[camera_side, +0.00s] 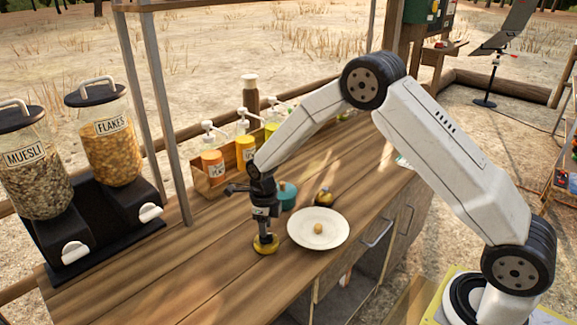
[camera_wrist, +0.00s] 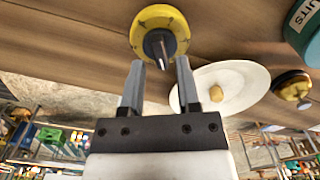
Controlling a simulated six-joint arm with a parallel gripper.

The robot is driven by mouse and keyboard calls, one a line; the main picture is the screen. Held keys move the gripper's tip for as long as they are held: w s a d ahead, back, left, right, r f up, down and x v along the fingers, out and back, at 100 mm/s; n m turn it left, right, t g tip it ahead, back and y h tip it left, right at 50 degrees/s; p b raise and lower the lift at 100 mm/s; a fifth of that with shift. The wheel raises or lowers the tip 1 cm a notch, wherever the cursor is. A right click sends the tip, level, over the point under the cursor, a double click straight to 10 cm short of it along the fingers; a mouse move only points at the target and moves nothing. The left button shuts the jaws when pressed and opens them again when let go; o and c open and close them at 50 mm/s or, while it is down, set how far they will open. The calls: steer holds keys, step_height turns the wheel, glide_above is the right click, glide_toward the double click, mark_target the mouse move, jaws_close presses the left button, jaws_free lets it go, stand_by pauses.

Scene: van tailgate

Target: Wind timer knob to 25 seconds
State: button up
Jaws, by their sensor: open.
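The timer's dial marks and setting are too small to read.
A white plate (camera_side: 302,236) with a small tan ball (camera_side: 318,229) stands right of the timer. A yellow-and-black round item (camera_side: 324,198) and a teal pot (camera_side: 287,193) are behind. Sauce bottles in a wooden box (camera_side: 208,184) and cereal dispensers (camera_side: 105,135) stand farther off. The front-left counter is clear.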

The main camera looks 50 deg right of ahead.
steer(key=shift+r, duration=2.5)
steer(key=s+r+n+t, duration=0.1)
steer(key=s+r+n, duration=0.2)
steer(key=s+n, duration=0.8)
steer(key=s+d+r+n+t, duration=0.1)
steer(key=s+r+n, duration=0.2)
steer(key=s+n, duration=0.8)
steer(key=shift+d+n+t, duration=0.2)
steer(key=shift+n+t, duration=0.1)
steer(key=shift+n, duration=3.9)
steer(key=shift+w, duration=0.1)
